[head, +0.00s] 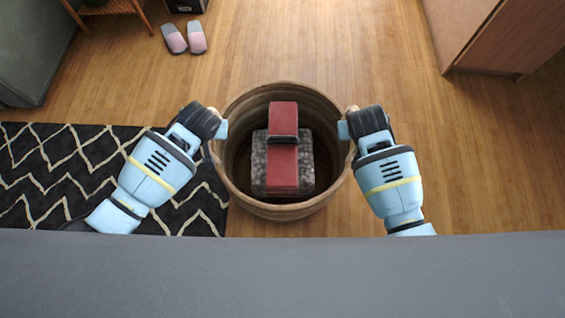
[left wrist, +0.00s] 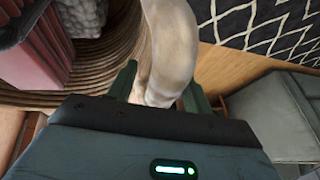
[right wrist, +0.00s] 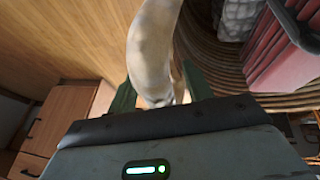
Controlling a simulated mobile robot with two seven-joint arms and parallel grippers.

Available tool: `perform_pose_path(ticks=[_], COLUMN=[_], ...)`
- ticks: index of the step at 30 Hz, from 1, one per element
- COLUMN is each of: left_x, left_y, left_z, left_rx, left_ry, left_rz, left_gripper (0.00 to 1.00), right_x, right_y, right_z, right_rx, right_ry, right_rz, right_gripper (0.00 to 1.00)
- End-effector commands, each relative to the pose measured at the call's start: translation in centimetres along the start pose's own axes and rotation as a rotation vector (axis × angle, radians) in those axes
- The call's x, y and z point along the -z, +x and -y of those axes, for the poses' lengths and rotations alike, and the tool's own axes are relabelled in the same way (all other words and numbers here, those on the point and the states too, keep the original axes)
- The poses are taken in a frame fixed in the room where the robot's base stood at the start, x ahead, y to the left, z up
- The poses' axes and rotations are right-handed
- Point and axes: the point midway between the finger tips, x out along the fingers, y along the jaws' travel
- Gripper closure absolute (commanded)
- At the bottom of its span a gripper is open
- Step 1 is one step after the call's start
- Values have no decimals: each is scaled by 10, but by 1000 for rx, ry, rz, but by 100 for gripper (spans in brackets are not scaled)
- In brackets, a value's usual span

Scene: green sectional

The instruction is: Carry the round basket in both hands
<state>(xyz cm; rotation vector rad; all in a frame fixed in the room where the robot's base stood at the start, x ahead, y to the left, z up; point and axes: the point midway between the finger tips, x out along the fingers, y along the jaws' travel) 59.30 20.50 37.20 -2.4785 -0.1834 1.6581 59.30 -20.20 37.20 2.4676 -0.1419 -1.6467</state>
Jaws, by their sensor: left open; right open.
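The round woven basket (head: 285,211) stands on the floor in the middle of the head view. Inside it are a red item with a dark band (head: 284,112) and a grey speckled block (head: 306,165). My left gripper (head: 222,130) is at the basket's left side. In the left wrist view its open fingers (left wrist: 160,88) stand either side of a pale curved handle (left wrist: 172,40). My right gripper (head: 344,130) is at the right side. In the right wrist view its open fingers (right wrist: 158,88) stand either side of the other pale handle (right wrist: 150,45). Finger contact cannot be told.
A black rug with pale zigzags (head: 60,175) lies left of the basket, reaching its side. Pink and grey slippers (head: 185,38) lie at the back left, near a green sofa (head: 35,50). A wooden cabinet (head: 505,40) stands at the back right. Floor behind the basket is clear.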

Motion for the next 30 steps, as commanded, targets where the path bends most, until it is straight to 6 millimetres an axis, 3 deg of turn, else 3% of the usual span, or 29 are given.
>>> perform_pose_path(ticks=[6,17,30], left_x=[0,0,0], left_y=[0,0,0], left_z=[0,0,0], left_rx=[0,0,0], left_ry=[0,0,0], left_rz=[0,0,1], left_gripper=[52,99,100], right_x=[0,0,0], right_y=[0,0,0], right_z=[0,0,0], right_rx=[0,0,0], right_ry=[0,-1,-1], right_rz=[0,0,0], right_gripper=[52,99,100])
